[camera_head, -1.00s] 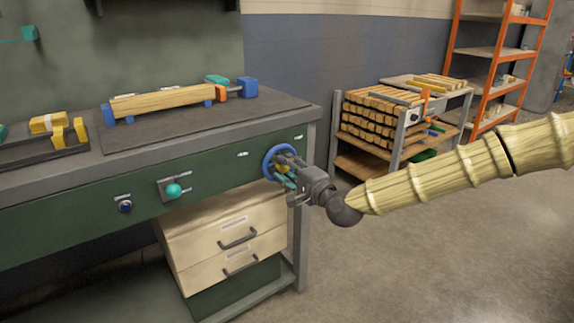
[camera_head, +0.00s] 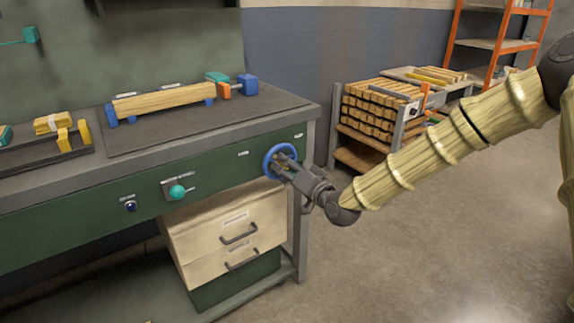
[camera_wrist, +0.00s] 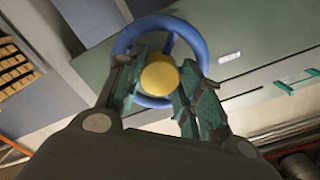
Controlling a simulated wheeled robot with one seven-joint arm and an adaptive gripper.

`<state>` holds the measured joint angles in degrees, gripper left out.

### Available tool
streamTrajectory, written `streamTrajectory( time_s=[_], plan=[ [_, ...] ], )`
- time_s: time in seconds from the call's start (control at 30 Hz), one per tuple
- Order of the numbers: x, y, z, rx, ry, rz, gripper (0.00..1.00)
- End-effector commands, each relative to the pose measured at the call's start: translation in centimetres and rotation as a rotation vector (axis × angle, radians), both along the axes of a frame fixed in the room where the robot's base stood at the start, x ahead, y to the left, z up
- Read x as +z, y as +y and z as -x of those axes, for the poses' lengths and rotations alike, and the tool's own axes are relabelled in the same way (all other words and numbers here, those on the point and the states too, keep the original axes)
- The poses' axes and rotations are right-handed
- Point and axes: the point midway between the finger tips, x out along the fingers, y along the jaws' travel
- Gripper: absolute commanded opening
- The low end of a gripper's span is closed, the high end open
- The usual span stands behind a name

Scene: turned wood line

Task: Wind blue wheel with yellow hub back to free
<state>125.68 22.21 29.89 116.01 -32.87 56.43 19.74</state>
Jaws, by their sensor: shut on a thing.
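The blue wheel (camera_head: 268,160) is mounted on the green front panel of the bench, near its right end. It also shows in the wrist view as a blue ring (camera_wrist: 197,44) with a yellow hub (camera_wrist: 159,76) at its centre. My gripper (camera_head: 284,165) reaches the wheel from the right front. In the wrist view its teal-padded fingers (camera_wrist: 160,88) stand on either side of the yellow hub, inside the ring, shut on the wheel. The finger contact itself is partly hidden. On the bench top, a wooden beam (camera_head: 165,101) lies between blue blocks.
A teal knob (camera_head: 177,192) and a dark blue knob (camera_head: 130,206) sit on the panel to the left. Cream drawers (camera_head: 205,235) stand below. A rack of timber (camera_head: 375,115) stands behind right. The floor (camera_head: 430,240) at the right is clear.

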Motion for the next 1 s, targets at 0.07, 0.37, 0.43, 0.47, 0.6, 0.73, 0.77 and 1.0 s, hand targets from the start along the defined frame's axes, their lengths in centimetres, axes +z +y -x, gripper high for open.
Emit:
streamTrajectory(
  time_s=[0.07, 0.37, 0.43, 0.47, 0.6, 0.73, 0.77, 1.0],
  plan=[
    [0.02, 0.05, 0.06, 0.002, -0.041, 0.062, 0.12],
    [-0.04, 0.07, 0.06, 0.002, -0.209, 0.292, 0.12],
    [-0.05, 0.04, 0.04, 0.002, -0.247, 0.346, 0.12],
    [-0.04, 0.07, 0.05, 0.003, -0.265, 0.369, 0.12],
    [-0.12, 0.05, 0.05, 0.003, -0.343, 0.476, 0.12],
    [-0.11, 0.03, 0.03, 0.003, -0.415, 0.576, 0.12],
    [-0.14, 0.02, 0.04, 0.003, -0.432, 0.599, 0.12],
    [-0.18, -0.02, 0.01, 0.002, -0.565, 0.783, 0.12]
  ],
)
